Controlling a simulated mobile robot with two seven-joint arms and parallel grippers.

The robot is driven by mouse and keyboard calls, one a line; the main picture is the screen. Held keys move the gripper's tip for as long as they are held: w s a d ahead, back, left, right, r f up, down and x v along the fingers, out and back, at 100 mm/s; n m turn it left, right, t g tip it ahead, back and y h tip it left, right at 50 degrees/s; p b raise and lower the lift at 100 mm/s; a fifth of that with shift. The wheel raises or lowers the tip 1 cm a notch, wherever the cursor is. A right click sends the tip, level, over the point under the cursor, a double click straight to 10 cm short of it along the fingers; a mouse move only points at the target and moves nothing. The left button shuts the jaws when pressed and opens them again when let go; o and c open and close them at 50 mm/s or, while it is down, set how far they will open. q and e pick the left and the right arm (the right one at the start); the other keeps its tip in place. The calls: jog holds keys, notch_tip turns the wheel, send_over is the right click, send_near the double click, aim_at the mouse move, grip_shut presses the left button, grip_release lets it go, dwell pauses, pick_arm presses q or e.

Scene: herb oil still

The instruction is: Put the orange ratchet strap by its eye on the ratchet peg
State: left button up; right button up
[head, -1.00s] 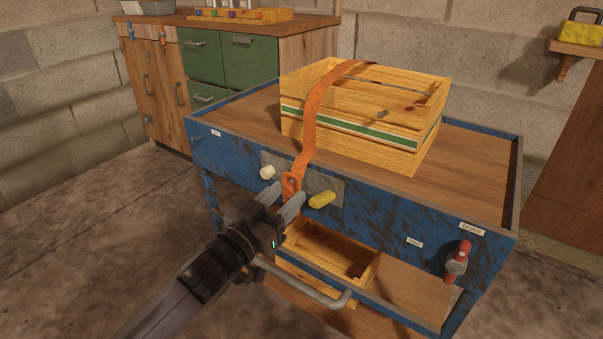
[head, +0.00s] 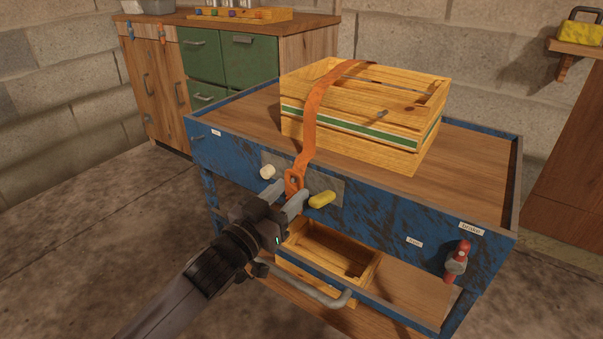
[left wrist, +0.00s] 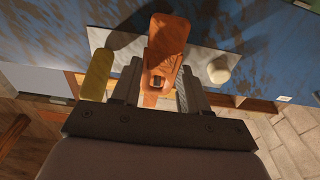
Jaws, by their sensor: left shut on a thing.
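The orange ratchet strap (head: 311,118) runs over the wooden crate and hangs down the blue cart's front. Its eye end (head: 293,181) is in front of a grey plate (head: 332,187), and it also shows in the left wrist view (left wrist: 165,45). My left gripper (head: 287,198) is shut on the strap's end, with one finger on each side in the left wrist view (left wrist: 157,88). A pale round peg (head: 267,172) is left of the eye and a yellow peg (head: 322,199) is right of it. Any peg behind the eye is hidden. My right gripper is not in view.
The slatted crate (head: 350,130) stands on the cart top (head: 470,180). Below are an open wooden box (head: 330,250) and a grey handle (head: 310,293). A red brake lever (head: 457,258) is at the cart's right. A cabinet (head: 235,60) stands behind left.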

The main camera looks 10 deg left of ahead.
pick_arm(q)
jog(key=shift+w+d+f, duration=0.15)
jog(key=shift+w+d, duration=0.05)
jog(key=shift+w, duration=0.25)
jog(key=shift+w+d+f, duration=0.1)
jog(key=shift+w+d, duration=0.05)
jog(key=shift+w, duration=0.3)
dwell(1.5)
jog(key=shift+f+p, duration=0.25)
jog(key=shift+p, duration=0.05)
dwell(0.5)
jog(key=o, duration=1.1)
jog(key=shift+o, duration=0.2)
